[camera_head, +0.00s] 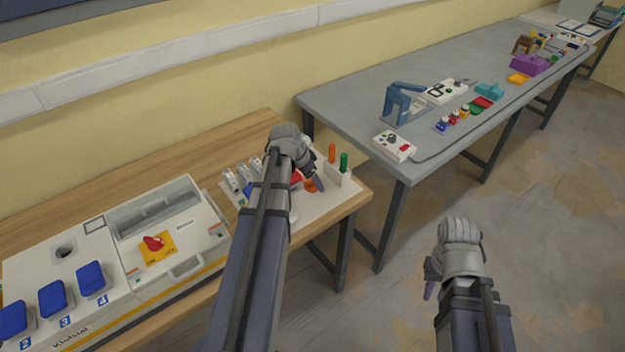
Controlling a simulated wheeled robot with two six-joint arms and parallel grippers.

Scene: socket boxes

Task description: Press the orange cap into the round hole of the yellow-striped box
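The yellow-striped box (205,247) is a long white case on the wooden table at the left, with a yellow stripe along its lower front. A dark round hole (65,251) shows in its top at the left. An orange piece (311,186), perhaps the orange cap, lies on a white mat, partly hidden by my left gripper. My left gripper (316,181) is above that mat, beside the orange piece; I cannot tell whether it touches it. My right gripper (429,290) is over the floor, right of the table, away from everything. The opening of both grippers is unclear.
The box top carries blue caps (52,297) and a red knob (153,243) on a yellow plate. The white mat (325,205) holds small grey parts, an orange cylinder (332,153) and a green one (344,162). A grey table (345,104) with several devices stands behind right.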

